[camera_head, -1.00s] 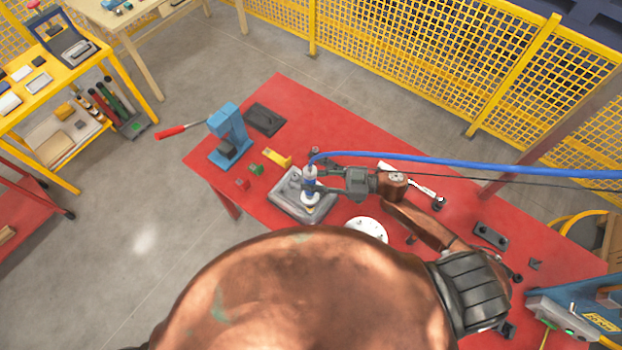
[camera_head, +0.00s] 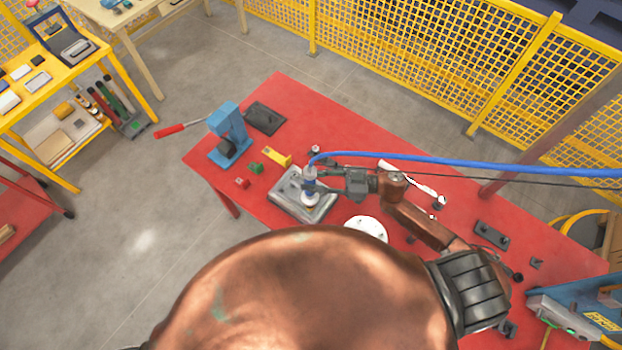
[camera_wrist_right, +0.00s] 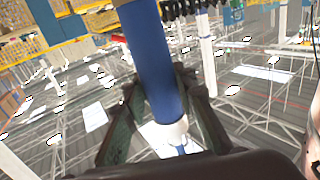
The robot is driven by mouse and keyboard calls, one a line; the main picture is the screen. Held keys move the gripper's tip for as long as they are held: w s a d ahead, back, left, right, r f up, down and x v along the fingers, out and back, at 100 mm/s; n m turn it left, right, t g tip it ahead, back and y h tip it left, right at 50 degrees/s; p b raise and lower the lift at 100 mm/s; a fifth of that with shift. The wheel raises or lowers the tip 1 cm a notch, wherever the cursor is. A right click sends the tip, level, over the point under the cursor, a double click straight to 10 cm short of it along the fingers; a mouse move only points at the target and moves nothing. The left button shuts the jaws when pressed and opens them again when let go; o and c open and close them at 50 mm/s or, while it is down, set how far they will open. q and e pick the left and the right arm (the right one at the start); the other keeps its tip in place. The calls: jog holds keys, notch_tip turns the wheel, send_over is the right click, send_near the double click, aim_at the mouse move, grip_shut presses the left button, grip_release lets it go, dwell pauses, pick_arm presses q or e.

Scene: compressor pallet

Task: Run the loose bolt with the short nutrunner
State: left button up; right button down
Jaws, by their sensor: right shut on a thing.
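The short nutrunner (camera_head: 310,187) is a small upright tool, blue and white, with a blue hose at its top. My right gripper (camera_head: 322,172) is shut on it from the right side. In the right wrist view the blue body of the nutrunner (camera_wrist_right: 160,70) stands between the two dark fingers (camera_wrist_right: 163,110). The tool's lower end is over a grey metal block (camera_head: 287,199) on the red table (camera_head: 330,125). The loose bolt is not distinguishable; the tool hides the spot under it. My left gripper is not in view.
A blue hose (camera_head: 450,163) runs from the tool to the right. A blue press (camera_head: 229,132) with a red-handled lever stands left. A white disc (camera_head: 366,227) lies near my body. Small red, green and yellow parts lie beside the block.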

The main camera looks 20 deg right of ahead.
jog(key=shift+f+b, duration=0.9)
jog(key=shift+f, duration=0.8)
dwell(2.0)
jog(key=shift+r+p, duration=2.45)
jog(key=shift+r, duration=0.25)
